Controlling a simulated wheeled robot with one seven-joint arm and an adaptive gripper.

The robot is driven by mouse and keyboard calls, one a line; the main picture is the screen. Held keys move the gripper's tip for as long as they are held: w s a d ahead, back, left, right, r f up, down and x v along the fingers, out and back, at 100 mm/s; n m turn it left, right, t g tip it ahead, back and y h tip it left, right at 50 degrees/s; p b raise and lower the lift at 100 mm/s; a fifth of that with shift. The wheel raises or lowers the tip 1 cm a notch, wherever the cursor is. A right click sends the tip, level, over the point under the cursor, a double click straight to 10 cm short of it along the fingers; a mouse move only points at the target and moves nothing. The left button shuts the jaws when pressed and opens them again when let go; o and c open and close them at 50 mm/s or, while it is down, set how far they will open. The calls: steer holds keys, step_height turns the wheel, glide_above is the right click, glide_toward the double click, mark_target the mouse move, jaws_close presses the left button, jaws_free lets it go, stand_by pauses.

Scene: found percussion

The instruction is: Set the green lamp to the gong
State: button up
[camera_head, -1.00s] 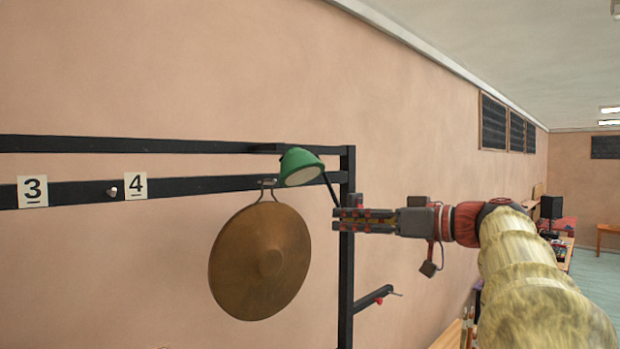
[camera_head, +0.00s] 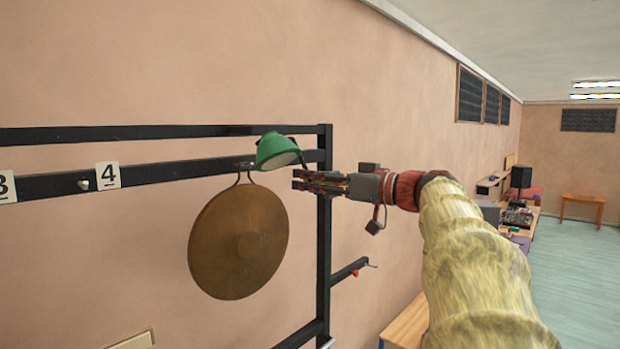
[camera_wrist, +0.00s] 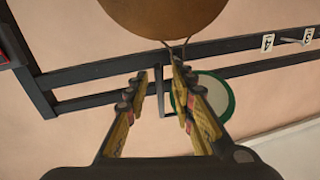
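The green lamp (camera_head: 274,151) is mounted at the right end of the black rack, its shade tilted above the right edge of the gong. In the wrist view, which is upside down, its round green-rimmed shade (camera_wrist: 233,98) shows partly behind the right finger. The bronze gong (camera_head: 238,243) hangs from the lower rail; its edge (camera_wrist: 163,15) fills the top of the wrist view. My gripper (camera_head: 297,181) is just below and right of the shade, fingers pointing left. In the wrist view my gripper (camera_wrist: 157,92) is open, with a thin dark bar visible between its fingers.
The black rack's upright post (camera_head: 323,240) stands behind my fingers. A side bar with a red-tipped end (camera_head: 356,272) sticks out lower right. A number 4 card (camera_head: 107,175) is on the rail at left. A wooden bench (camera_head: 407,322) stands below. Open floor lies at far right.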

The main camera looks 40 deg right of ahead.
jaws_close()
stand_by(0.9)
